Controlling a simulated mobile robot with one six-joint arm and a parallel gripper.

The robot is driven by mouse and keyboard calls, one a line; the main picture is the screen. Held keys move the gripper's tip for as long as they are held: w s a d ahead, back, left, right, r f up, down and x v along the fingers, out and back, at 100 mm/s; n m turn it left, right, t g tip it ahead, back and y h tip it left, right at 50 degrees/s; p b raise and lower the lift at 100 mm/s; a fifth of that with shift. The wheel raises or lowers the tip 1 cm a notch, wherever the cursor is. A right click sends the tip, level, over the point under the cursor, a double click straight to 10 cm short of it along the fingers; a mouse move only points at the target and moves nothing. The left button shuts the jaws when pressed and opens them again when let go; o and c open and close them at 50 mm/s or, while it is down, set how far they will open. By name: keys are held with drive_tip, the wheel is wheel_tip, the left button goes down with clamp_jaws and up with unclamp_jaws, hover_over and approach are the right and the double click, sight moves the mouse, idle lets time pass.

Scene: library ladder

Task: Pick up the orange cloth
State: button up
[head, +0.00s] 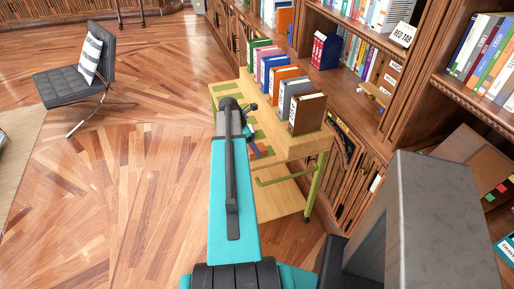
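I cannot make out an orange cloth for certain in the head view. Small reddish and blue items (259,150) show at the lower part of the wooden cart (308,146), partly hidden by my arm and too small to name. My gripper (252,108) is over the cart's left side, left of the row of books. It is small, dark and partly hidden by my own wrist, so its fingers are not clear.
Several upright books (308,113) stand along the cart's top. Tall wooden bookshelves (350,82) line the right side behind it. A grey chair (75,80) with a striped pillow (90,58) stands at the far left. The wooden floor (140,150) between is clear.

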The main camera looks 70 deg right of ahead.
drive_tip(key=shift+x, duration=0.85)
drive_tip(key=c, duration=1.1)
